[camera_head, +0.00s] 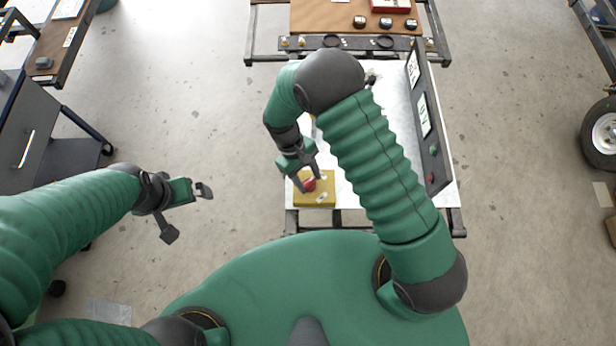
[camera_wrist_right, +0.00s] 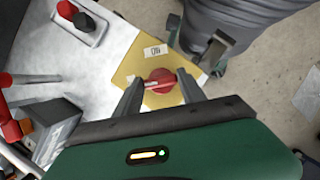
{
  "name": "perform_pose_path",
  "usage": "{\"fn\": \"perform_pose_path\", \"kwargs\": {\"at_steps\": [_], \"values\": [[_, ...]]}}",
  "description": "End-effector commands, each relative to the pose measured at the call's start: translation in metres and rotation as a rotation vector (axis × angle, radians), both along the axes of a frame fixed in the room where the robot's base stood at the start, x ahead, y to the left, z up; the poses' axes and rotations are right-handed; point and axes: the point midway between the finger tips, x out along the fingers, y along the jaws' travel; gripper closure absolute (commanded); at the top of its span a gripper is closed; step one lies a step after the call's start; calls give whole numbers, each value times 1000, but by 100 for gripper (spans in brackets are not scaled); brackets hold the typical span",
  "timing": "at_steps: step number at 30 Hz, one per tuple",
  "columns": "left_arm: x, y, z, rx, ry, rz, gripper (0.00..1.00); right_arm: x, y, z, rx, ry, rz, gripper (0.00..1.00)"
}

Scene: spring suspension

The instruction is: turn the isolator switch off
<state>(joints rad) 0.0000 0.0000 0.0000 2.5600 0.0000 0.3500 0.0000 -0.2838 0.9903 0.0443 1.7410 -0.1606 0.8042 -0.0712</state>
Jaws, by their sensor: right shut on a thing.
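The isolator switch is a yellow box (camera_head: 315,200) with a red rotary knob (camera_head: 310,185), near the front left corner of the white bench top. In the right wrist view the red knob (camera_wrist_right: 160,80) sits on the yellow plate (camera_wrist_right: 126,72), beside a small white label (camera_wrist_right: 155,51). My right gripper (camera_head: 308,184) reaches down over the box, its two fingers shut on the knob from either side. My left gripper (camera_head: 188,212) is open and empty above the floor, left of the bench.
A black upright panel (camera_head: 432,165) with displays and red and green buttons stands along the bench's right side. Floor left of the bench is clear.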

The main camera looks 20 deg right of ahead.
Motion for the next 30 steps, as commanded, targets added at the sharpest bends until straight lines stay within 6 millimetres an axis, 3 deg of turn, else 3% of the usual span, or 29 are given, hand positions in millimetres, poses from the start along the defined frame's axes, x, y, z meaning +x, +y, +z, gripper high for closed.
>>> {"fn": "perform_pose_path", "kwargs": {"at_steps": [1, 2, 6, 18, 23, 30], "values": [[0, 0, 0, 0, 0, 0, 0, 6, 1, 2, 5, -16, 2, 93], [0, 0, 0, 0, 0, 0, 0, 6, 1, 2, 5, -15, 2, 49], [0, 0, 0, 0, 0, 0, 0, 4, 1, 1, 3, -10, 1, 31], [0, 0, 0, 0, 0, 0, 0, 5, 3, 9, 2, -7, -1, 31], [0, 0, 0, 0, 0, 0, 0, 18, 10, 43, 3, -10, 0, 31], [0, 0, 1, 0, 0, 0, 0, 42, 24, 109, 3, -10, 0, 31]]}}
